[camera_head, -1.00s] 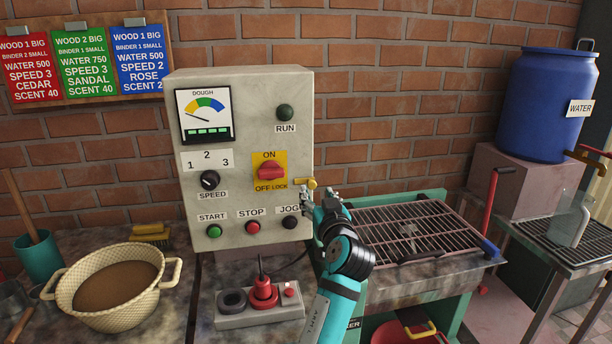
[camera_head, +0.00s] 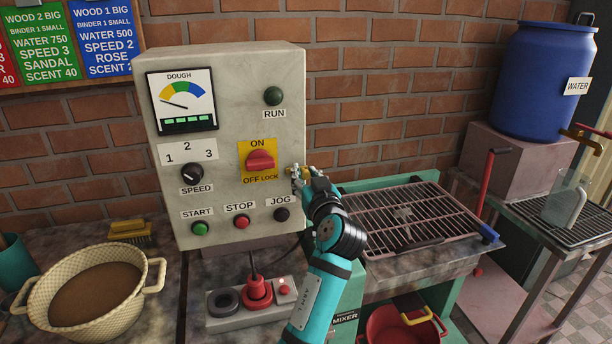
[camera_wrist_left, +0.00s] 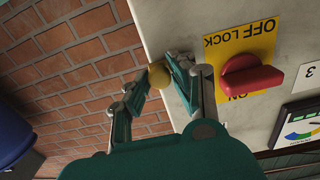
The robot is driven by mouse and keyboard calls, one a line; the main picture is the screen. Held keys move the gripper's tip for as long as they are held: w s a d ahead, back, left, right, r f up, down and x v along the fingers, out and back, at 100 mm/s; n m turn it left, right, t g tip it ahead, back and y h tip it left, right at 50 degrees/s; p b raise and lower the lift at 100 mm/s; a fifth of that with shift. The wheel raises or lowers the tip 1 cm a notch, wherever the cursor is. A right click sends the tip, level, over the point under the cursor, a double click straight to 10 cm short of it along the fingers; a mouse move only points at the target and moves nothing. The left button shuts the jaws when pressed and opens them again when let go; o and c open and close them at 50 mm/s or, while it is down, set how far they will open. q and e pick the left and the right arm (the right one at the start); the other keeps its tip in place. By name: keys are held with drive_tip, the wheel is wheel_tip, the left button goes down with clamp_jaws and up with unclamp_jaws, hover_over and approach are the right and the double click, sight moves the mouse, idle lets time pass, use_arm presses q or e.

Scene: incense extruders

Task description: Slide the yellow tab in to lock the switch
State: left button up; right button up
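The yellow tab (camera_head: 293,171) sticks out at the right edge of the grey control box, level with the "LOCK" label. The switch has a red handle (camera_head: 261,160) on a yellow plate (camera_head: 244,171) marked "ON" above and "OFF LOCK" below. My left gripper (camera_head: 305,171) is at the box's right edge, over the tab. In the left wrist view, the tab's round yellow end (camera_wrist_left: 158,76) sits closely between the two fingertips (camera_wrist_left: 157,72), which look shut on it. The fingers partly hide the tab in the head view. My right gripper is not in view.
The control box (camera_head: 225,100) also carries a speed knob (camera_head: 192,174) and START, STOP and JOG buttons. A metal rack (camera_head: 410,222) lies right of my left arm.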

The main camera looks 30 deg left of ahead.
use_arm(q)
clamp_jaws()
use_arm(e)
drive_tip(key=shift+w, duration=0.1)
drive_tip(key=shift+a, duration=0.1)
